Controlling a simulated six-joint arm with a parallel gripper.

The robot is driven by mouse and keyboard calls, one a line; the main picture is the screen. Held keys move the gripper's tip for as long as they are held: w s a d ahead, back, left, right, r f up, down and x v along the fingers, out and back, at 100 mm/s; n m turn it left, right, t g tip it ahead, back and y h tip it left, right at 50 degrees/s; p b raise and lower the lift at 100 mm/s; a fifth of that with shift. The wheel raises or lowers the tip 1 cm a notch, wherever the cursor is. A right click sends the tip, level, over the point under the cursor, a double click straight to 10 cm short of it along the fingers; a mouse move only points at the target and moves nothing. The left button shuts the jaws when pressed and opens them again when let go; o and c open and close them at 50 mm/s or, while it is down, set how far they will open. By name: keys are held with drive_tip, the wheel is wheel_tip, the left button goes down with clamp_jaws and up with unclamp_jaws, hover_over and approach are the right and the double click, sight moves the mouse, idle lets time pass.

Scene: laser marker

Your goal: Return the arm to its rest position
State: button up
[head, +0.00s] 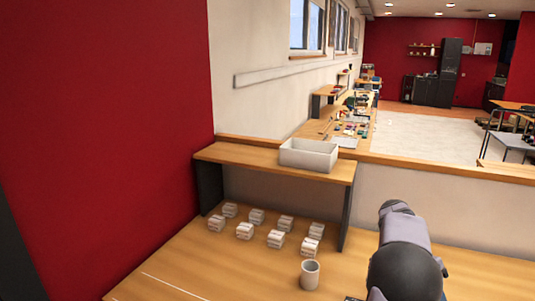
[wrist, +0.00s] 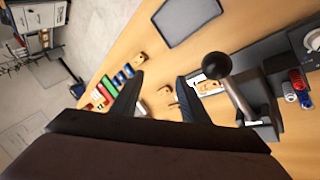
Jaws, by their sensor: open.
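My arm (head: 405,255) shows at the lower right of the head view, beside the shelf and over the wooden bench (head: 190,270). My gripper's fingers are out of the head view. In the wrist view my gripper (wrist: 157,95) is open, with its two dark fingers apart and nothing held between them. It points at a wooden worktop (wrist: 120,55) with small items on it. Some of the worktop is hidden behind the gripper body.
Several small white boxes (head: 244,230) and a grey cup (head: 310,274) stand on the bench by a shelf (head: 262,158) bearing a white bin (head: 308,153). The wrist view shows a lever with a round black knob (wrist: 216,65), a dark tablet-like panel (wrist: 187,20) and coloured blocks (wrist: 108,90).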

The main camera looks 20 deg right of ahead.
drive_tip(key=w+a+f+n+t+p, duration=0.1)
drive_tip(key=w+a+f+n+t, duration=0.15)
drive_tip(key=a+n, duration=0.6)
drive_tip(key=w+a+f+n+t+p, duration=0.1)
drive_tip(key=w+a+n, duration=0.25)
drive_tip(key=a, duration=1.05)
drive_tip(key=s+a+f+n+t+y+p, duration=0.1)
drive_tip(key=s+a+n, duration=0.1)
drive_tip(key=a, duration=0.4)
drive_tip(key=s+a+f+n+t+y, duration=0.1)
drive_tip(key=a+n, duration=0.1)
drive_tip(key=a, duration=0.4)
drive_tip(key=s+a+f+n+t+y+p, duration=0.1)
drive_tip(key=s+a+f+n, duration=0.15)
drive_tip(key=a, duration=0.35)
wheel_tip(320, 180, up, 14)
drive_tip(key=w+p, duration=0.1)
drive_tip(key=p, duration=1.1)
wheel_tip(320, 180, down, 5)
drive_tip(key=b, duration=0.5)
drive_tip(key=shift+w+d+f, duration=0.15)
drive_tip(key=shift+f, duration=0.1)
